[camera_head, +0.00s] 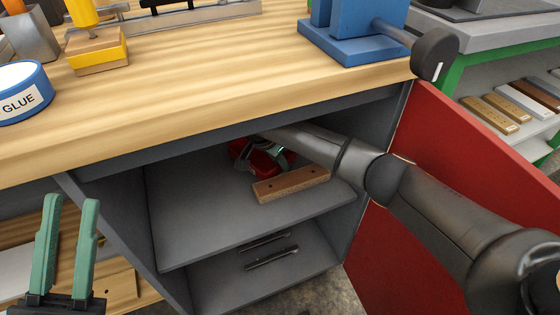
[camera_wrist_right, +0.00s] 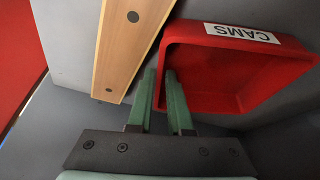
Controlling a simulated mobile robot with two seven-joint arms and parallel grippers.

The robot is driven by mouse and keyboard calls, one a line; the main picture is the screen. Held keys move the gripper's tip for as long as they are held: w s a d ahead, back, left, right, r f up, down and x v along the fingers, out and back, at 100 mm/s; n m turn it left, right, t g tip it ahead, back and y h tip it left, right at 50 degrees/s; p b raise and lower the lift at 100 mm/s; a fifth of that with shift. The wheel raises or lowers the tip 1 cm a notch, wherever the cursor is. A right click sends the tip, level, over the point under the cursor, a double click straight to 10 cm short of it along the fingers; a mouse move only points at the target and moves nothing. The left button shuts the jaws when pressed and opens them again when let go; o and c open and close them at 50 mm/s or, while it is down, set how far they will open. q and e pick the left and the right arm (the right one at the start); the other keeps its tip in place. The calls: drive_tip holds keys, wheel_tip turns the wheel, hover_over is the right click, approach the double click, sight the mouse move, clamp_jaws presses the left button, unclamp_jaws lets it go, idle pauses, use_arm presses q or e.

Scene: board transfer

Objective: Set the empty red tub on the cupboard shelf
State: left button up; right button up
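The red tub (camera_head: 258,164) is inside the open grey cupboard, at the back of the upper shelf (camera_head: 195,220). In the right wrist view the tub (camera_wrist_right: 205,72) is empty inside, with a white CAMS label on its rim. My right arm reaches into the cupboard from the right. The green fingers of my right gripper (camera_wrist_right: 161,78) are close together around one side wall of the tub, one finger inside and one outside. Whether the tub's base touches the shelf is hard to tell. My left gripper (camera_head: 70,205) is open and empty at the lower left, pointing up.
A wooden bar with holes (camera_head: 291,185) lies on the shelf in front of the tub, close beside it. The red door (camera_head: 460,165) stands open at the right. Two dark handles (camera_head: 270,257) lie on the lower level. The shelf's left and front are clear.

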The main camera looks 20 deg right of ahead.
drive_tip(key=shift+o, duration=0.9)
drive_tip(key=p+v, duration=0.3)
drive_tip(key=v, duration=0.3)
drive_tip(key=shift+a, duration=0.25)
drive_tip(key=s+a, duration=0.1)
drive_tip(key=a, duration=0.2)
drive_tip(key=s+a+p, duration=0.1)
drive_tip(key=s+a, duration=0.1)
drive_tip(key=a, duration=0.1)
drive_tip(key=s+a, duration=0.1)
drive_tip(key=a, duration=0.2)
drive_tip(key=shift+s+a+f+p, duration=0.25)
drive_tip(key=shift+s+a+p, duration=0.1)
drive_tip(key=shift+p, duration=0.05)
drive_tip(key=shift+s+a, duration=0.1)
drive_tip(key=shift+a, duration=0.05)
